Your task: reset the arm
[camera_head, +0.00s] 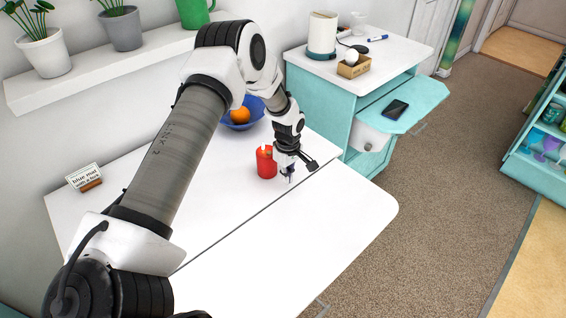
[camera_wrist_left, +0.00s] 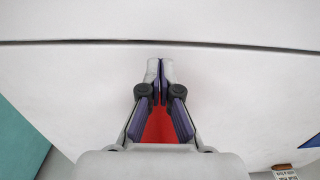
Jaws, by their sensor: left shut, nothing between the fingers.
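My left gripper (camera_head: 288,178) points down over the white table (camera_head: 330,210), just right of a red candle (camera_head: 265,162). Its fingertips (camera_wrist_left: 160,64) meet in the left wrist view, with nothing held between them. Part of the candle shows red (camera_wrist_left: 160,126) behind the finger links in that view; the rest is hidden by my gripper. I cannot tell whether the gripper touches the candle. My left arm reaches across the head view from the lower left. My right gripper is not in view.
A blue bowl (camera_head: 255,105) with an orange (camera_head: 240,116) stands behind, partly hidden by my arm. A small sign (camera_head: 85,177) is at the table's left. A teal cabinet (camera_head: 325,112) with a phone (camera_head: 396,108) on its pulled-out shelf stands beyond. The table's front right is clear.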

